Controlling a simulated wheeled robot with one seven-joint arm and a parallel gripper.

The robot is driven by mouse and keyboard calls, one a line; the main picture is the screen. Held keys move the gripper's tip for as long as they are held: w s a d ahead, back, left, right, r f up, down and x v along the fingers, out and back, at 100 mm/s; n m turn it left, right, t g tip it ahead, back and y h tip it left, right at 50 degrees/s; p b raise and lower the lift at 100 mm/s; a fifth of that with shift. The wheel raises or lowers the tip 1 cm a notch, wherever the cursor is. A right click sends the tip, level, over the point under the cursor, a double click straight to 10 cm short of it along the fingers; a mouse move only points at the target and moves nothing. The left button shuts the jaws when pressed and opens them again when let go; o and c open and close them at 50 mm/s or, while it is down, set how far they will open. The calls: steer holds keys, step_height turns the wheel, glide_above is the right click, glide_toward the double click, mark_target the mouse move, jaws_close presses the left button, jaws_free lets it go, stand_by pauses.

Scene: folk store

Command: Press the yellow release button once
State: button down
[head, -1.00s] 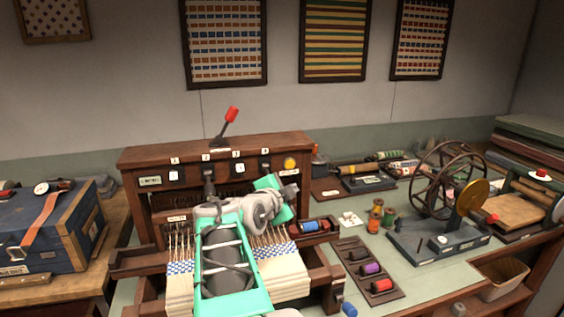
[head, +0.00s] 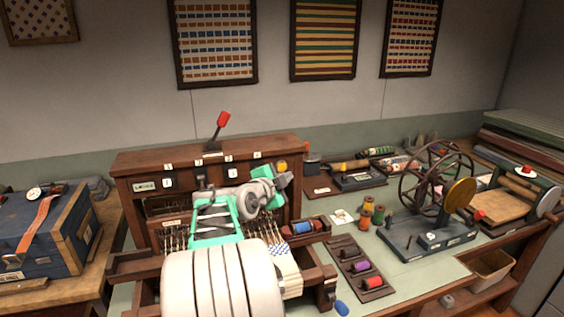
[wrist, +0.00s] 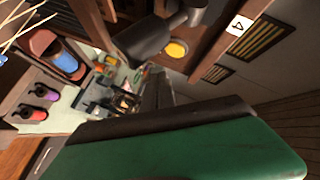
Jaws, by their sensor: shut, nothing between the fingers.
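The round yellow button (head: 282,165) is at the right end of the wooden loom's upper front panel. In the head view it is partly hidden behind the end of my arm. It also shows whole in the wrist view (wrist: 177,48), beside a dark lever (wrist: 145,40) and the label marked 4. My gripper (head: 284,180) is shut and empty, just in front of and slightly below the button in the head view. I cannot tell whether it touches the button. Whether the button is pushed in is not clear.
A red-tipped lever (head: 220,122) stands on top of the loom (head: 140,162). A tray of colored spools (head: 362,268) and a spoked wheel (head: 432,180) stand to the right. A blue chest (head: 45,232) is at left.

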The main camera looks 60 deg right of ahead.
mark_target(282, 167)
steer(key=shift+w+d+b, duration=0.3)
steer(key=shift+w+d, duration=0.55)
steer(key=shift+w, duration=0.05)
steer(key=shift+f, duration=0.1)
stand_by(1.3)
steer(key=shift+w+d+b, duration=0.15)
steer(key=shift+b, duration=0.35)
steer(key=shift+w+d, duration=0.1)
steer(key=shift+w, duration=0.05)
